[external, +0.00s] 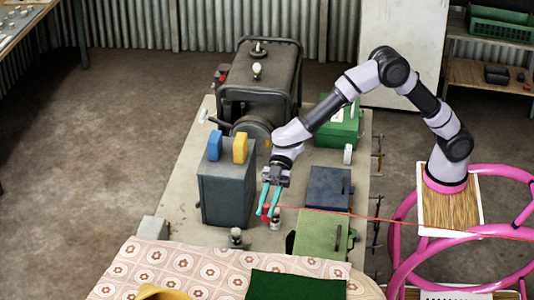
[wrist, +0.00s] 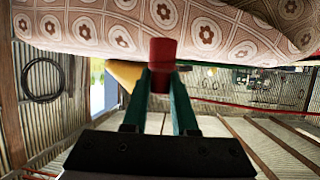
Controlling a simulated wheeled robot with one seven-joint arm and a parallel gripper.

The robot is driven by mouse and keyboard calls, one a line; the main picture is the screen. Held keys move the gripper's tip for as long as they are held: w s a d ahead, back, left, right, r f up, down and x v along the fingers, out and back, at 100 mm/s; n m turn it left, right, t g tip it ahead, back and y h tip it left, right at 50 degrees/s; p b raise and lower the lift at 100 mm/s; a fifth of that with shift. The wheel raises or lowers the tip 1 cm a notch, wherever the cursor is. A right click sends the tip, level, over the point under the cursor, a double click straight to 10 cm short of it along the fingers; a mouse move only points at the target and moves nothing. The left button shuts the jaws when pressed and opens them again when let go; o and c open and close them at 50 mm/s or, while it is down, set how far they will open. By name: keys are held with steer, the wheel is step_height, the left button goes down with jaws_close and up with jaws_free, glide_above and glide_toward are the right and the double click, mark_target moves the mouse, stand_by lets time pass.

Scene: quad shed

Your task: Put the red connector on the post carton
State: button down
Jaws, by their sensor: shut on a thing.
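My gripper (external: 268,209) has teal fingers and points down over the bench top, just right of the dark grey box. It is shut on the red connector (external: 266,212), which sits at the fingertips. In the wrist view the red connector (wrist: 162,52) is a short red cylinder between the teal fingertips (wrist: 162,75). A thin red cable (external: 400,221) runs right from near the connector. A small metal post (external: 275,222) stands close beside or behind the fingertips; I cannot tell whether they touch. No label shows which box is the post carton.
A dark grey box (external: 227,190) carries a blue block (external: 215,146) and a yellow block (external: 240,147). A navy box (external: 328,188) and green box (external: 320,235) stand right. A generator (external: 260,85) is behind. Another metal post (external: 237,239) stands near the patterned cloth (external: 170,262).

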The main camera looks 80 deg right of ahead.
step_height(320, 180, down, 23)
steer(key=shift+r, duration=0.1)
stand_by(0.3)
steer(key=shift+f, duration=0.25)
steer(key=c, duration=0.7)
jaws_free()
steer(key=shift+r, duration=0.25)
steer(key=v, duration=1.2)
